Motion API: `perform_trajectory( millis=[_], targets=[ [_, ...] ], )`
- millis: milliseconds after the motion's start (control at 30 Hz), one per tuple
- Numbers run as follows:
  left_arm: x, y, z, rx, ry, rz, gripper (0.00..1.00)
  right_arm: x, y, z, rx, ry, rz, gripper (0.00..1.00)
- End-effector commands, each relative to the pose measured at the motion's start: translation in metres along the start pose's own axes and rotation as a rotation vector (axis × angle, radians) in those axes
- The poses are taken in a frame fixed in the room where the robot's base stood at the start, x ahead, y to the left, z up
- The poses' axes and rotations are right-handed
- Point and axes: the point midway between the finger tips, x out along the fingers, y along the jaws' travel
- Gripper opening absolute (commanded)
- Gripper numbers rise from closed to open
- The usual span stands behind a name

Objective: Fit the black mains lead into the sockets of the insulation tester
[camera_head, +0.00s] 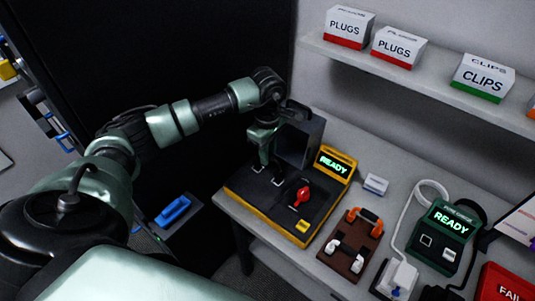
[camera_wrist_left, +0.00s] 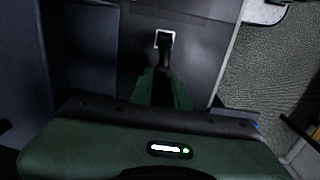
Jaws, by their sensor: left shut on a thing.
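The insulation tester (camera_head: 240,196) is a black-topped unit with yellow edges, a lit READY display (camera_head: 334,164) and a red knob (camera_head: 304,193). White-outlined sockets (camera_head: 279,183) lie on its top. My left gripper (camera_head: 262,150) is over the tester's left part, pointing down. It is shut on the black mains lead, whose dark end (camera_wrist_left: 165,50) shows beyond the green fingers (camera_wrist_left: 160,82) in the left wrist view. That end overlaps a white-outlined socket (camera_wrist_left: 164,34). I cannot tell how deep it sits. The rest of the lead is hard to make out against the black.
A dark box (camera_head: 303,140) stands close behind my left gripper. To the right are a brown board with orange and white parts (camera_head: 350,248), a green READY unit (camera_head: 443,238) with a white cable, and a red FAIL unit (camera_head: 505,288). Labelled boxes (camera_head: 398,46) line the shelf.

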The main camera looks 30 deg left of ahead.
Motion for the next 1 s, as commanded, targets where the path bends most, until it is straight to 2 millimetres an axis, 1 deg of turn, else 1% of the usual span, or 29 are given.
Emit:
perform_trajectory(
  millis=[100,467,767,1000],
  targets=[
    [0.0005,0.0000,0.0000,0.000,0.001,0.001,0.00,0.0028,-0.0002,0.0005,0.000,-0.001,0.000,0.36],
    [-0.0003,0.0000,0.0003,0.000,0.000,0.001,0.00,0.0023,-0.0007,0.0006,0.001,-0.001,-0.001,0.36],
    [-0.0002,0.0003,0.0005,0.000,-0.001,0.002,0.00,0.0073,-0.0023,0.0006,0.001,0.000,-0.003,0.36],
    [-0.0009,0.0001,0.0007,0.000,-0.001,0.001,0.00,0.0069,-0.0025,0.0005,0.001,0.000,-0.003,0.36]
  ],
)
